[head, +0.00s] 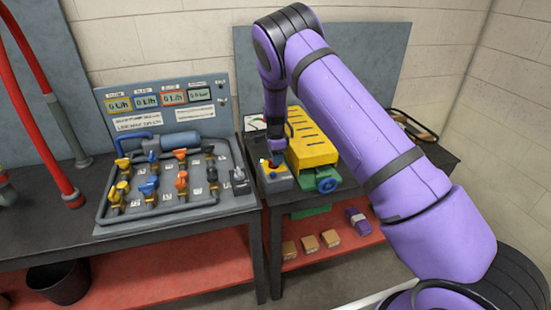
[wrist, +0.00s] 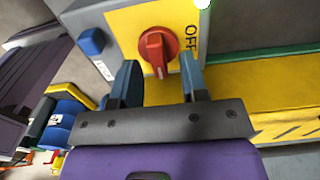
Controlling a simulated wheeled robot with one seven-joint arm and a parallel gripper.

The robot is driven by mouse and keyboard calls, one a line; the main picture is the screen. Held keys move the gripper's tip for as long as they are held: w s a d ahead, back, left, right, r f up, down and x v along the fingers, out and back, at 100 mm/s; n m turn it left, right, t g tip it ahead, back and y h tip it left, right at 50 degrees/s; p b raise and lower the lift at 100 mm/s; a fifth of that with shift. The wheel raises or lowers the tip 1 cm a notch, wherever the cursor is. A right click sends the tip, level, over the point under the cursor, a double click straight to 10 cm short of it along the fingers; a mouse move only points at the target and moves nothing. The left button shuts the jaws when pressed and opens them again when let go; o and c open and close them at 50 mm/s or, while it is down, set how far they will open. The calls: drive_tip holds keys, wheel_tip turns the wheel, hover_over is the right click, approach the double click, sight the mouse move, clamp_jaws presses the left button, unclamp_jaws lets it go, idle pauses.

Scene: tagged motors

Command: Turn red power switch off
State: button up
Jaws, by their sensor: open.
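The red power switch (wrist: 158,48) is a round rotary knob with a raised grip bar, on a yellow plate (wrist: 128,22) of a grey box. The word OFF is printed to its right in the wrist view. My gripper (wrist: 160,75) is open, its two blue-grey fingers pointing at the knob, one to each side of its lower part. I cannot tell whether either finger touches it. In the head view the grey switch box (head: 275,184) stands at the front of the right table, with my gripper (head: 270,160) just above it. The knob is small and partly hidden there.
A blue button (wrist: 91,41) sits left of the plate. A yellow slotted machine cover (head: 312,142) and a green motor (head: 322,180) stand close on the right. A panel of valves and pipes (head: 170,180) fills the left table. Small boxes (head: 310,243) lie on the red lower shelf.

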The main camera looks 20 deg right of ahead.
drive_tip(key=shift+f, duration=0.35)
drive_tip(key=shift+c, duration=0.4)
clamp_jaws()
